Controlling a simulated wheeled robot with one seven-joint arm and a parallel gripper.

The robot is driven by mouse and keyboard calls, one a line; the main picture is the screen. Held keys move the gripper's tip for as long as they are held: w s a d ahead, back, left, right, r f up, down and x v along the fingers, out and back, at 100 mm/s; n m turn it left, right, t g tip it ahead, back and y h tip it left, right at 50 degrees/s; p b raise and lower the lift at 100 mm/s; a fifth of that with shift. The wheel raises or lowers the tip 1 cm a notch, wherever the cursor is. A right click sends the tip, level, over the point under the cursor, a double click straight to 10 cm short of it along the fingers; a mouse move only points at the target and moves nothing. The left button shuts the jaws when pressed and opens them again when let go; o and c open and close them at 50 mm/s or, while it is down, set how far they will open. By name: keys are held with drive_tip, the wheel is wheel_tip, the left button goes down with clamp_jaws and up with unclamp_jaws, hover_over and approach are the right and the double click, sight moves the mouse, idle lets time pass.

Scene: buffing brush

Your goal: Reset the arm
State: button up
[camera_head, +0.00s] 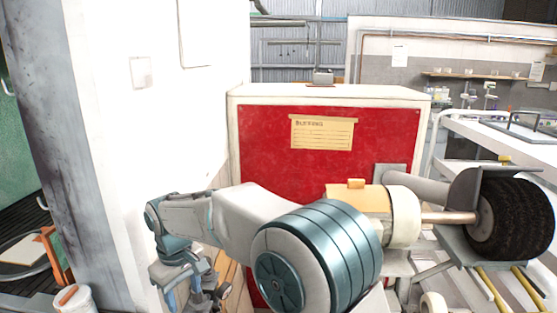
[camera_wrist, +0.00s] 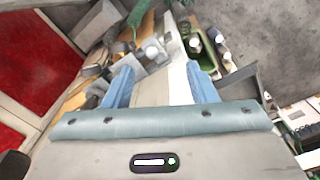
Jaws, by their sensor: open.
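My gripper (camera_head: 184,290) hangs at the lower left of the head view, at the end of my folded arm. It points downward, beside the white wall and left of the red-fronted machine (camera_head: 370,135). In the wrist view my gripper (camera_wrist: 160,86) shows two blue fingers spread wide apart with nothing between them. Below the fingers, some way off, is a cluttered area with small grey and white items. The black buffing brush (camera_head: 510,218) is at the far right of the head view, well away from my gripper.
A white wall (camera_head: 190,110) stands close on the left of my arm. A yellow label (camera_head: 321,132) is on the red panel. A white bucket (camera_head: 74,299) stands at the lower left. A green tray (camera_wrist: 205,58) with bottles lies beyond the fingers in the wrist view.

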drive_tip(key=s+d+r+m+t, duration=0.1)
drive_tip(key=s+d+r+m, duration=0.15)
drive_tip(key=d, duration=0.75)
drive_tip(key=s+d+r+m, duration=0.1)
drive_tip(key=d+r+m, duration=0.2)
drive_tip(key=d, duration=0.7)
drive_tip(key=s+d+f+m+t, duration=0.2)
drive_tip(key=s+d+m, duration=0.3)
drive_tip(key=s+d, duration=0.8)
drive_tip(key=d, duration=0.2)
drive_tip(key=shift+s+d+f+m, duration=0.25)
drive_tip(key=shift+d+f+m, duration=0.05)
drive_tip(key=shift+f+m, duration=0.05)
drive_tip(key=c, duration=0.3)
drive_tip(key=shift+a, duration=0.1)
drive_tip(key=shift+c, duration=0.2)
